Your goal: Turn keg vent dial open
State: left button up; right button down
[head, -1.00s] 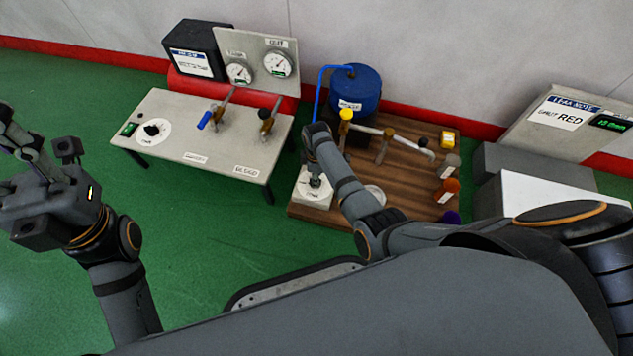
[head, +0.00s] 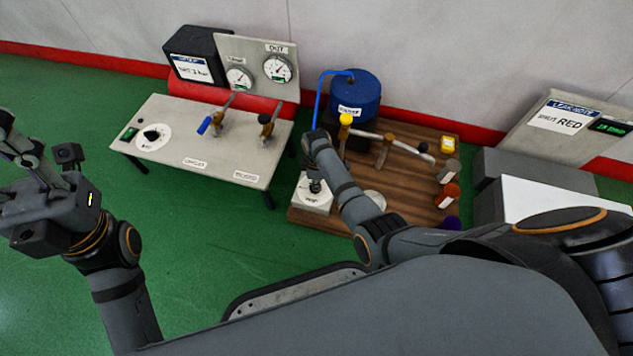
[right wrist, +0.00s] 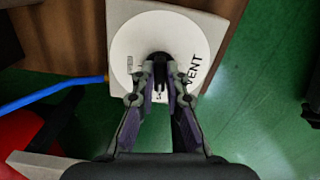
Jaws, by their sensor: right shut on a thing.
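The keg vent dial is a white round plate (right wrist: 190,28) with a black knob (right wrist: 159,58) at its middle and the word VENT on its right side in the right wrist view. In the head view its pale box (head: 311,198) stands at the left front of the wooden board. My right gripper (right wrist: 161,68) is over the dial, shut on the knob, and its fingers hide part of the plate. The blue keg (head: 353,95) stands behind with a blue hose. My left gripper (head: 25,150) is raised at the far left, away from everything; its jaws are unclear.
A grey table (head: 205,152) at left carries a black dial (head: 152,135), valves and two gauges. The wooden board (head: 415,203) holds a yellow-knobbed pipe and several coloured containers. A grey stand (head: 530,170) with a leak-note panel (head: 572,118) is at right.

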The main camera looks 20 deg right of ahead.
jog(key=shift+r+m+p, duration=0.2)
jog(key=shift+m+p, duration=0.6)
jog(key=shift+p, duration=0.1)
jog(key=shift+s+m+p, duration=0.1)
jog(key=shift+m+p, duration=0.6)
jog(key=m+p, duration=0.2)
jog(key=m, duration=0.1)
jog(key=shift+a+f+m, duration=0.1)
jog(key=shift+m, duration=0.3)
jog(key=m+p, duration=0.1)
jog(key=m, duration=0.4)
jog(key=shift+a, duration=0.1)
jog(key=m, duration=0.5)
jog(key=shift+a+f+m+p, duration=0.1)
jog(key=shift+m+p, duration=0.25)
jog(key=shift+m, duration=0.05)
jog(key=c, duration=1.4)
grip_release()
notch_tip(320, 180, up, 12)
